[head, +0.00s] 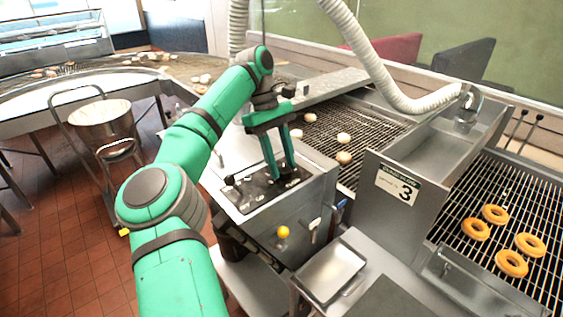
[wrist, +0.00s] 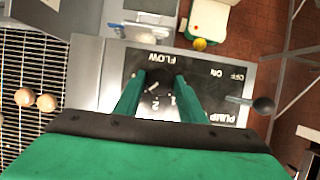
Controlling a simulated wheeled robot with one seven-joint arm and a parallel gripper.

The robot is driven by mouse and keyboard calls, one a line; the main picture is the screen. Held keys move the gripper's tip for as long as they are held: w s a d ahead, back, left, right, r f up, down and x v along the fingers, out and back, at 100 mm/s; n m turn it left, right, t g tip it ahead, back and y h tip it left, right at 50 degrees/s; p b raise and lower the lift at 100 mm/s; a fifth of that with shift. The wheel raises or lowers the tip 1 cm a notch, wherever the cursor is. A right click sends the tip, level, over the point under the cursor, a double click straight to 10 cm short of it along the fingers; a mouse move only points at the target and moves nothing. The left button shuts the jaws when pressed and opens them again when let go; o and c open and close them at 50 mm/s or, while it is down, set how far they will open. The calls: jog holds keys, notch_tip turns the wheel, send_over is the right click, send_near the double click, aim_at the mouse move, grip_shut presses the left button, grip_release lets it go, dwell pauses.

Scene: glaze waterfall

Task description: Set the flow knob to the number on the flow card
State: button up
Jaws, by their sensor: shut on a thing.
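The flow card (head: 398,185) is a white card with a green band on the steel waterfall box, and it shows a large 3. The control panel (head: 243,197) is a dark plate below my gripper. In the wrist view, the word FLOW appears upside down beside the dark flow knob (wrist: 160,73). My gripper (wrist: 160,80) points down with its green fingers on both sides of the knob, shut on it. The fingers hide part of the knob and dial. The numerals 1 and 2 show between the fingers; I cannot tell the knob's exact setting.
The pump lever (wrist: 264,105) with a black ball end is beside the OFF, ON and PUMP labels. A yellow ball (head: 283,232) is on the cabinet front. Golden rings (head: 496,214) lie on the right rack. A white hose (head: 372,62) hangs above the conveyor.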

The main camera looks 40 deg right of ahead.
jog(key=shift+f, duration=0.1)
dwell(0.3)
jog(key=o, duration=1)
jog(key=shift+o, duration=0.2)
